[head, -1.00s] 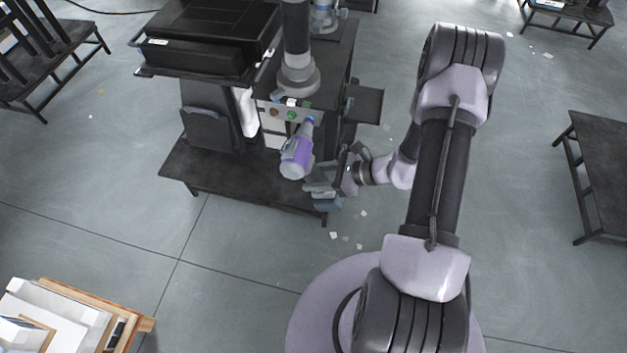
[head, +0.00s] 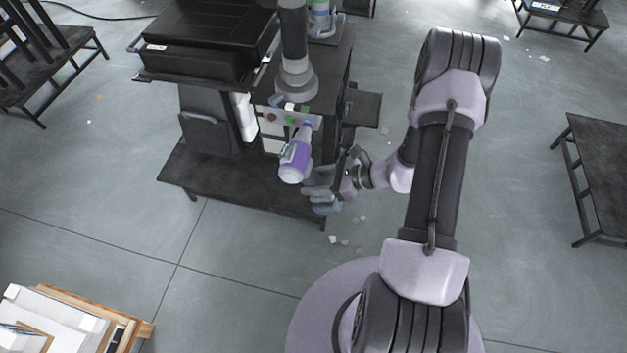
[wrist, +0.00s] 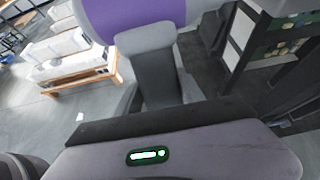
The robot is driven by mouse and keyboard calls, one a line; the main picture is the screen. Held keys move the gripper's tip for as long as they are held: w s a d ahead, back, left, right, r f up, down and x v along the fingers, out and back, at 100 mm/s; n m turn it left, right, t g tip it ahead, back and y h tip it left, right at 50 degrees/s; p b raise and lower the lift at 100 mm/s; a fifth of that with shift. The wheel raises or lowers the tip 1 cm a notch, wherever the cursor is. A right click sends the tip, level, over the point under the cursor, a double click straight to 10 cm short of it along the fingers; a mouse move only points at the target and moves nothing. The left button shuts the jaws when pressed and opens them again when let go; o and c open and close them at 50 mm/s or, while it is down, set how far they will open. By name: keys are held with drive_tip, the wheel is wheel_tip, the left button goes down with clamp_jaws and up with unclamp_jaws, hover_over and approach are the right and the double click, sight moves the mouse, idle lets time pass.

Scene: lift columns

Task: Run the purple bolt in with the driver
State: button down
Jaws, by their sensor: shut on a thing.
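The driver (head: 294,160) is a thick grey cylinder with a purple band. In the head view it is tilted, its narrower blue-grey end up against the front panel (head: 266,128) of the dark workstation. My gripper (head: 312,180) is beside its lower right side and shut on it. In the wrist view the driver's purple and grey body (wrist: 150,18) crosses the top, with a grey finger (wrist: 157,75) below it. I cannot make out the purple bolt; the driver's end hides that part of the panel, and whether the two touch cannot be told.
The panel carries small brown and green round parts. A grey post (head: 296,75) rises behind it and a black case (head: 205,45) stands at left. A dark lower shelf (head: 225,190) juts out beneath.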

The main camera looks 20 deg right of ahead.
drive_tip(key=shift+w+d, duration=0.4)
drive_tip(key=shift+w, duration=0.15)
idle(0.6)
drive_tip(key=shift+w+d+r+b, duration=0.1)
drive_tip(key=shift+w+d+b, duration=0.35)
drive_tip(key=shift+b, duration=0.55)
idle(2.0)
drive_tip(key=shift+a, duration=0.1)
drive_tip(key=shift+s+a, duration=0.75)
drive_tip(key=shift+s, duration=0.25)
drive_tip(key=shift+s+a, duration=0.7)
drive_tip(key=shift+s, duration=0.3)
drive_tip(key=shift+s+a+b, duration=0.4)
drive_tip(key=shift+s+a, duration=0.2)
drive_tip(key=shift+s, duration=0.2)
drive_tip(key=shift+s+a+b, duration=0.35)
drive_tip(key=shift+s+a, duration=0.25)
drive_tip(key=shift+s, duration=0.2)
